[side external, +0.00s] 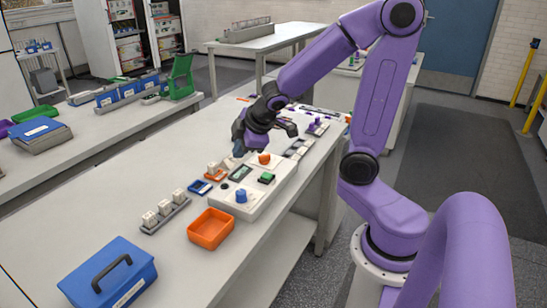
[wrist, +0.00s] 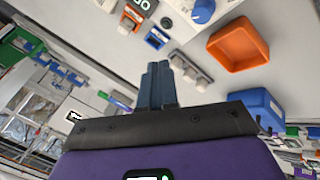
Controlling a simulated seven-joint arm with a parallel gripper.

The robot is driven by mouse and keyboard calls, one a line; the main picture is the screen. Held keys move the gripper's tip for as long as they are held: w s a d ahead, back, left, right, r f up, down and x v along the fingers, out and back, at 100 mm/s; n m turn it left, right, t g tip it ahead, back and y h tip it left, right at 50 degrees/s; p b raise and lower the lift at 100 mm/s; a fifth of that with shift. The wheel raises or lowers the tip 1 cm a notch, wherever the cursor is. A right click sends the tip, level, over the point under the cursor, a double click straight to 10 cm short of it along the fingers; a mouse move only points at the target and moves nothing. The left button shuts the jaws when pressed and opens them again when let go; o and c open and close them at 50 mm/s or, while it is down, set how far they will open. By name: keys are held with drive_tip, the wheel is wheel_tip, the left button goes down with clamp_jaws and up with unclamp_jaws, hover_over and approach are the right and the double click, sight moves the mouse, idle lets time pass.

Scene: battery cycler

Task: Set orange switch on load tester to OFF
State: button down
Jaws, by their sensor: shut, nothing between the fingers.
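The load tester (side external: 257,193) is a white box on the bench, with an orange switch (side external: 264,158) at its far end. It also carries a blue knob (side external: 241,196), a green button (side external: 266,178) and a dark display (side external: 241,173). My gripper (side external: 238,150) is shut and empty, just left of the orange switch and apart from it as far as I can tell. In the wrist view its closed fingers (wrist: 157,75) hold nothing. The blue knob (wrist: 203,10) shows at the top there; I cannot make out the orange switch. Its exact setting is too small to read.
An orange tray (side external: 210,229), a rack of white cells (side external: 165,214), a blue holder (side external: 200,187) and an orange-framed holder (side external: 215,174) stand near the tester. A blue case (side external: 108,274) sits at the front left. The bench (side external: 95,205) is clear on the left.

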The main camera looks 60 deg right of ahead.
drive_tip(key=w+d+t+h, duration=0.1)
drive_tip(key=w+d, duration=0.2)
drive_tip(key=d, duration=0.4)
approach(264, 158)
wheel_tip(264, 158, up, 4)
drive_tip(key=w, duration=0.1)
drive_tip(key=s+a+f+y, duration=0.1)
drive_tip(key=s+f, duration=0.1)
drive_tip(key=s, duration=0.5)
drive_tip(key=shift+m+y, duration=0.3)
drive_tip(key=shift+y, duration=0.1)
drive_tip(key=shift+s, duration=0.1)
drive_tip(key=x, duration=1)
drive_tip(key=shift+s+a+f, duration=0.1)
drive_tip(key=shift+s, duration=0.1)
drive_tip(key=shift+w+d, duration=1)
drive_tip(key=shift+w, duration=0.15)
drive_tip(key=shift+w+d, duration=0.35)
drive_tip(key=shift+w, duration=0.1)
